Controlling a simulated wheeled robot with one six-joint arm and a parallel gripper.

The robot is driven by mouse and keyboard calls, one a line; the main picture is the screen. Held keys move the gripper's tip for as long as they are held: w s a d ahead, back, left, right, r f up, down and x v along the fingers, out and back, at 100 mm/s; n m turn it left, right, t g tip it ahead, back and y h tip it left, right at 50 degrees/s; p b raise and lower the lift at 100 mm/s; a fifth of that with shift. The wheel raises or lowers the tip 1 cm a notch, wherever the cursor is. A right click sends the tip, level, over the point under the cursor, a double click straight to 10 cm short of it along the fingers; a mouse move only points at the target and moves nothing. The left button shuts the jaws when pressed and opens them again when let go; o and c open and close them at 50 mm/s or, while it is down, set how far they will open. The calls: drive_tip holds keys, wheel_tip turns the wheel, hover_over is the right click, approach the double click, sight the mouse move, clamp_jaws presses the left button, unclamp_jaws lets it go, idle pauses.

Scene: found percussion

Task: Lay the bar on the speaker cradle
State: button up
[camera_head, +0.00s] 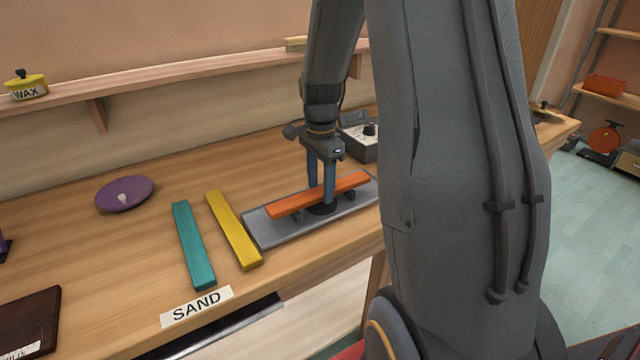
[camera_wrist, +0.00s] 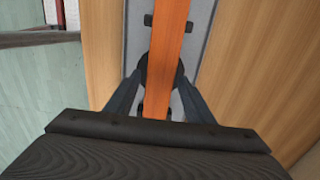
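The orange bar (camera_head: 292,205) lies lengthwise over the speaker cradle, a grey plate (camera_head: 268,233) with a round black speaker (camera_head: 321,210) and small dark supports (camera_head: 351,196). The bar looks level, above the plate, apparently on the supports; the exact contact is hard to see. My gripper (camera_head: 322,185) points down at the middle of the bar, one blue finger on each side. In the wrist view, the bar (camera_wrist: 168,50) runs between the fingers, with narrow dark gaps beside it, so my gripper looks open around it.
A yellow bar (camera_head: 233,230) and a teal bar (camera_head: 193,245) lie left of the cradle, near the SAND label (camera_head: 197,306). A purple disc (camera_head: 124,194) sits further left. A grey box with a knob (camera_head: 360,138) stands behind the cradle.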

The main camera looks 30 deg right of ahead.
sight(320, 190)
drive_tip(key=shift+r, duration=0.1)
wheel_tip(320, 190, up, 12)
drive_tip(key=r+b, duration=0.1)
drive_tip(key=b, duration=0.1)
drive_tip(key=s+a+f+n, duration=0.4)
drive_tip(key=s+a+n, duration=0.1)
drive_tip(key=n, duration=0.1)
drive_tip(key=s+a+f+n, duration=0.9)
drive_tip(key=s+a+n, duration=0.1)
drive_tip(key=n, duration=0.1)
drive_tip(key=shift+s+a+f+n+t, duration=0.1)
drive_tip(key=shift+f+n+t, duration=0.2)
drive_tip(key=shift+t, duration=0.1)
